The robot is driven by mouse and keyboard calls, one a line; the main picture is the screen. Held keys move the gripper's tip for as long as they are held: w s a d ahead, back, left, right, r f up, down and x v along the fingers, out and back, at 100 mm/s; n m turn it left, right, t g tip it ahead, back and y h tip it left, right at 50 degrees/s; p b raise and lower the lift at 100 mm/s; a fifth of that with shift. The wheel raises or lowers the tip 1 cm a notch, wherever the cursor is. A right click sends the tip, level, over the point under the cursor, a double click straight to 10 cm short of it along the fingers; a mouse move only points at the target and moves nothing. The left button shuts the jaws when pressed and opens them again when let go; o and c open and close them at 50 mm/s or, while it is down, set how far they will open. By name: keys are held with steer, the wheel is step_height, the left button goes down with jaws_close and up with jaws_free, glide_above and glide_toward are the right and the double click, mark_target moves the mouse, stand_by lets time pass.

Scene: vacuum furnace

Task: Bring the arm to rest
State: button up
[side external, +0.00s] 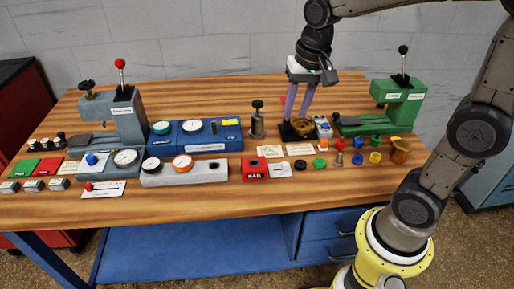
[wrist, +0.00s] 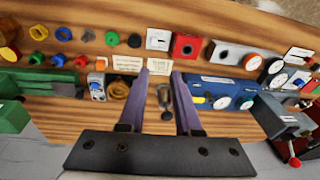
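My gripper (side external: 296,114) hangs over the back middle of the wooden bench (side external: 215,203), its two purple fingers pointing down. In the side view the fingertips overlap a black block with a brass round part (side external: 302,128); I cannot tell the exact height above it. In the wrist view my gripper (wrist: 163,74) shows its fingers apart with a gap between the tips. It is open and empty. A metal post with a dark knob (wrist: 163,96) shows through the gap, standing on the bench; in the side view this post (side external: 257,122) is left of the fingers.
A green press (side external: 385,108) stands right of my gripper, a grey press (side external: 115,118) far left. A blue gauge box (side external: 205,135) is left of the post. Small coloured parts, a brass cup (side external: 399,150) and a red block (side external: 255,169) lie in front. The bench's front strip is clear.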

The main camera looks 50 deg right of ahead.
steer(key=s+a+r+n+t, duration=0.1)
steer(key=s+a+n+t, duration=0.2)
steer(key=s+n, duration=0.5)
steer(key=s, duration=0.6)
steer(key=shift+s+r+t, duration=0.2)
steer(key=shift+t, duration=0.1)
steer(key=shift+a, duration=0.1)
stand_by(1.6)
